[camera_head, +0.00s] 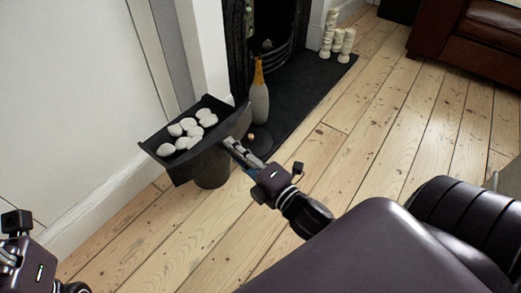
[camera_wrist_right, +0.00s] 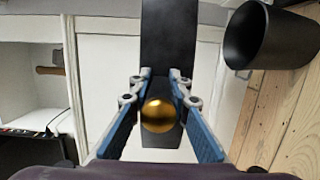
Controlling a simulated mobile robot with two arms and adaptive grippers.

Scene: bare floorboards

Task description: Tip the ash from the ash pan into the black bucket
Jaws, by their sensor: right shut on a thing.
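The black ash pan (camera_head: 178,171) is in the air at the left of the head view, with several whitish lumps (camera_head: 187,131) lying in it. My right gripper (camera_head: 232,146) is shut on the handle at its right end. In the right wrist view the blue-sided fingers (camera_wrist_right: 160,112) stand either side of a brass knob (camera_wrist_right: 158,115), with the dark pan (camera_wrist_right: 168,45) beyond. The black bucket (camera_head: 212,173) stands on the floor, partly hidden beneath the pan; the wrist view shows its open mouth (camera_wrist_right: 247,36). My left gripper (camera_head: 8,262) is cut off at the lower left, its fingers unclear.
A white wall and skirting (camera_head: 75,215) run along the left, close to the pan. A brown leather sofa (camera_head: 475,40) is at upper right. Floorboards (camera_head: 400,125) between are clear.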

